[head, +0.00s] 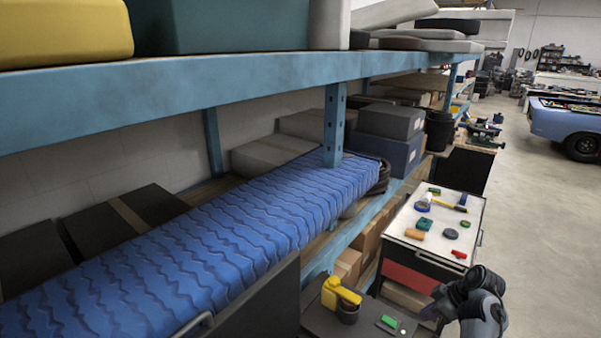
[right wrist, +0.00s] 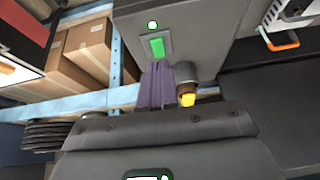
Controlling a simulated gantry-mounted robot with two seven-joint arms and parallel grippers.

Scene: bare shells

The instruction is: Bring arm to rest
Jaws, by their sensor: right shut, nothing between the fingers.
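My right arm comes in at the lower right of the head view, folded, with its dark grey joints beside the white-topped cart. My left gripper is not in view.
A white-topped cart (head: 422,227) with small tools stands near my right arm. A yellow tool (head: 340,293) is on a dark surface left of the gripper. Open floor (head: 530,230) lies to the right.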

